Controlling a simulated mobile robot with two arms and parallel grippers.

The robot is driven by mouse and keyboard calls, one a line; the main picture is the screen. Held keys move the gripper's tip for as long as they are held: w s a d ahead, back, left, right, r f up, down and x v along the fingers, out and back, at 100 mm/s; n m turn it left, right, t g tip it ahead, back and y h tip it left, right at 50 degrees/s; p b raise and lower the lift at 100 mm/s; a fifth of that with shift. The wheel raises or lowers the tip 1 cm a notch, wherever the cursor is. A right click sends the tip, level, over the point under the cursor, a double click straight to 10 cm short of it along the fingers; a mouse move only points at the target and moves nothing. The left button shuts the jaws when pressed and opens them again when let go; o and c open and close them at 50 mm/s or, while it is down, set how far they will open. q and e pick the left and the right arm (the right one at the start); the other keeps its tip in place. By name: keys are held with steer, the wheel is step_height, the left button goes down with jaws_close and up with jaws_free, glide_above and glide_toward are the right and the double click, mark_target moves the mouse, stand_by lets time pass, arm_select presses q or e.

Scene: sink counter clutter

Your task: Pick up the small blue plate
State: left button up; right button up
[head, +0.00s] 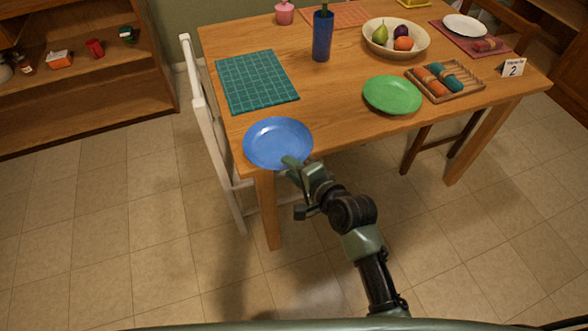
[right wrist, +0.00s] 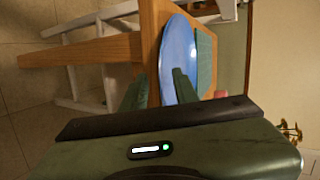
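The small blue plate (head: 277,142) lies at the near left corner of the wooden table, close to the edge. My right gripper (head: 292,168) is at the plate's near right rim, with one finger overlapping the plate in the head view. In the right wrist view the fingers (right wrist: 160,90) stand apart. The blue plate (right wrist: 178,50) appears edge-on there, with part of its rim in the gap and one finger in front of its face. I cannot tell whether either finger touches it. My left gripper is not in view.
A teal grid mat (head: 256,82) lies behind the plate. A green plate (head: 392,95), a blue bottle (head: 322,37), a fruit bowl (head: 372,45) and a wooden tray (head: 468,91) stand farther right. A white chair (head: 208,120) is at the table's left side.

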jaws_close()
steer(key=shift+f, duration=0.1)
stand_by(1.2)
